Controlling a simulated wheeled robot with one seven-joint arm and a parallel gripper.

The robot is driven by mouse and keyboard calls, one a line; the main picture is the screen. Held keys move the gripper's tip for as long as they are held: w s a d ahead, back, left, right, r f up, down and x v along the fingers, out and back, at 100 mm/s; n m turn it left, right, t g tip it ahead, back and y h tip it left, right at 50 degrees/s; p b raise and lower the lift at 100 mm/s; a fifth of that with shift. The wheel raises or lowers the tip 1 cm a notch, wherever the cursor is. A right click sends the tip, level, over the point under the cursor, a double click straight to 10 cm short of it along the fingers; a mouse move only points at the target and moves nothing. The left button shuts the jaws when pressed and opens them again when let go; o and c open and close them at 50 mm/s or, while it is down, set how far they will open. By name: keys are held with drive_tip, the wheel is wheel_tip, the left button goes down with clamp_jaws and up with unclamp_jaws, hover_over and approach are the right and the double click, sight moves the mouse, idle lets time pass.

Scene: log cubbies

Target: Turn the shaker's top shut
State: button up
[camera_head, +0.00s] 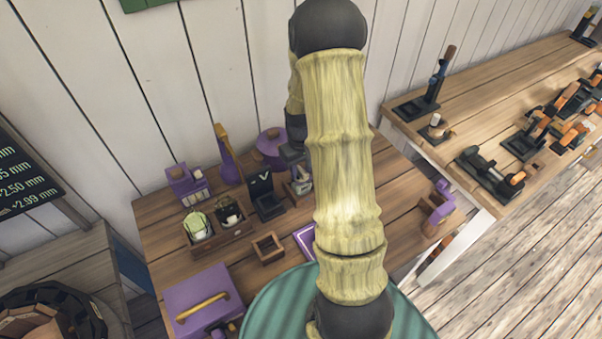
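My gripper (292,152) is dark and hangs at the back of the wooden table, left of my yellow-green arm. Its fingers are small and partly hidden, so I cannot tell whether they are open or shut. Just below it, a small greyish item (303,177) stands in a wooden holder (299,193); it may be the shaker, but my arm partly covers it. I cannot make out its top or how far that is turned. I cannot tell whether the gripper touches it.
A black stand (267,206) is left of the holder. Behind are a purple pot (271,148) and purple bottle (230,170). A two-jar wooden box (222,240), small wooden box (268,248) and purple gold-handled box (202,299) stand nearer. A second bench (480,90) is right.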

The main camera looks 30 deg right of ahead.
drive_tip(key=shift+c, duration=0.4)
clamp_jaws()
drive_tip(key=m, duration=0.4)
